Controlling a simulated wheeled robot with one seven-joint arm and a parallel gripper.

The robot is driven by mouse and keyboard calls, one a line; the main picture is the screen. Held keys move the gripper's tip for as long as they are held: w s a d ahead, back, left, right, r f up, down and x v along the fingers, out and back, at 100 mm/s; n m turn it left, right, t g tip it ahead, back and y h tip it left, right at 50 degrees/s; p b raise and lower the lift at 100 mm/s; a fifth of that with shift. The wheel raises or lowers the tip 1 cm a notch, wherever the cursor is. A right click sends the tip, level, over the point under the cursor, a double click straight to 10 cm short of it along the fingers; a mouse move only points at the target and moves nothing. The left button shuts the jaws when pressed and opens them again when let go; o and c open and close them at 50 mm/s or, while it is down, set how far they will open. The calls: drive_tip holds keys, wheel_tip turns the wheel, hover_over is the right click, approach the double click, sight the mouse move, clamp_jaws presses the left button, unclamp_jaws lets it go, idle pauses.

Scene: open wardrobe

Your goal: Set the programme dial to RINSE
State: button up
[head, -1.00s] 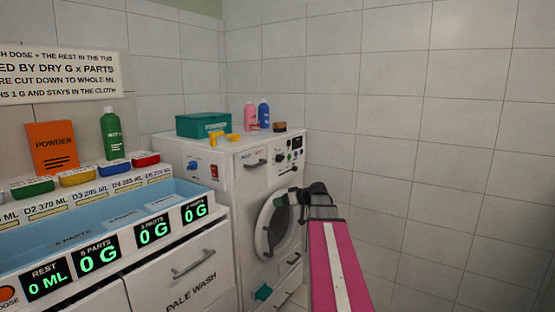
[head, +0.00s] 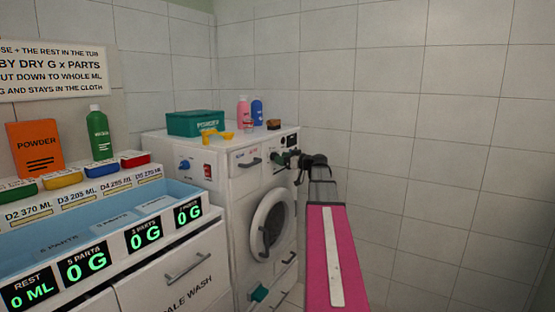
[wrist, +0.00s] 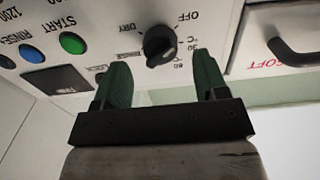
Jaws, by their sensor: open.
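The programme dial (wrist: 160,46) is a round black knob on the washing machine's white panel. The wrist view shows the panel upside down, with OFF, DRY and temperature marks around the dial. A pale mark on the knob seems to face the OFF side, but I cannot tell its exact setting. My gripper (wrist: 162,62) is open, its two green fingers on either side of the dial's near edge; contact is not clear.
A green START button (wrist: 72,43) and a blue button (wrist: 32,54) labelled RINSES sit beside the dial. A drawer handle (wrist: 285,38) is on the other side. The round door (head: 270,222) is below. A teal box (head: 195,123) and bottles stand on top.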

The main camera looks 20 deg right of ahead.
drive_tip(key=shift+x, duration=1.65)
drive_tip(key=shift+s, duration=0.1)
drive_tip(key=c, duration=0.9)
drive_tip(key=shift+m, duration=0.3)
